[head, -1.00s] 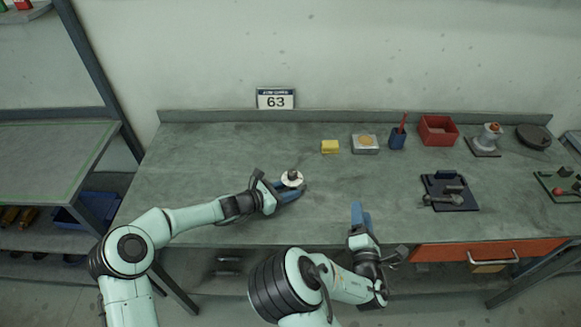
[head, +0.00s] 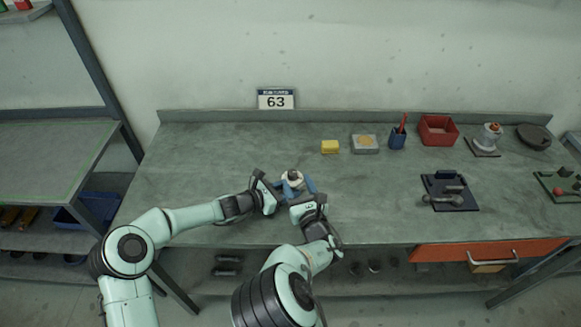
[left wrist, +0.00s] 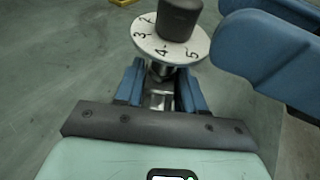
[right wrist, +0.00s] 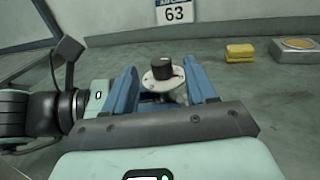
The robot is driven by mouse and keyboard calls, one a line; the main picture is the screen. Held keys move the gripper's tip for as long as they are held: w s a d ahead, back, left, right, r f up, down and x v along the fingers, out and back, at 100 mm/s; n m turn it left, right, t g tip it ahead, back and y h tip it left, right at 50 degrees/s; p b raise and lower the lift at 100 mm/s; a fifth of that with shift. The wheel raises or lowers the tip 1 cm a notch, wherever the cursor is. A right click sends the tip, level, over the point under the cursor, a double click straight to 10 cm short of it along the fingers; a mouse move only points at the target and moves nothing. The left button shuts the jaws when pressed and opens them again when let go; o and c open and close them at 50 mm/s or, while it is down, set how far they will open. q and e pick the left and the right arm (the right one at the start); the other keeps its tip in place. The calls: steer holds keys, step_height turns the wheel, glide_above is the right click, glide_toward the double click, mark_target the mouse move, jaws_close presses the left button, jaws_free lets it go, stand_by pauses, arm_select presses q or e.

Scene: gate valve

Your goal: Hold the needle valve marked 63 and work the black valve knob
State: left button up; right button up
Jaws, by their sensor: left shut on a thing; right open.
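The needle valve stands on the bench below the sign marked 63 (head: 276,99). Its black knob (left wrist: 181,18) sits upright on a white dial (left wrist: 166,44) with printed numbers; the knob also shows in the right wrist view (right wrist: 161,68). My left gripper (left wrist: 162,88) is shut on the valve's metal body under the dial. My right gripper (right wrist: 160,88) is open, its blue fingers spread left and right of the knob in the right wrist view. In the left wrist view its fingers are close at the right of the knob, apart from it.
A yellow block (head: 330,147), a grey box (head: 365,144), a blue pen cup (head: 397,138) and a red bin (head: 438,130) stand at the back right. A dark tool tray (head: 449,192) lies further right. The bench between is clear.

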steer(key=x, duration=0.7)
steer(key=c, duration=1)
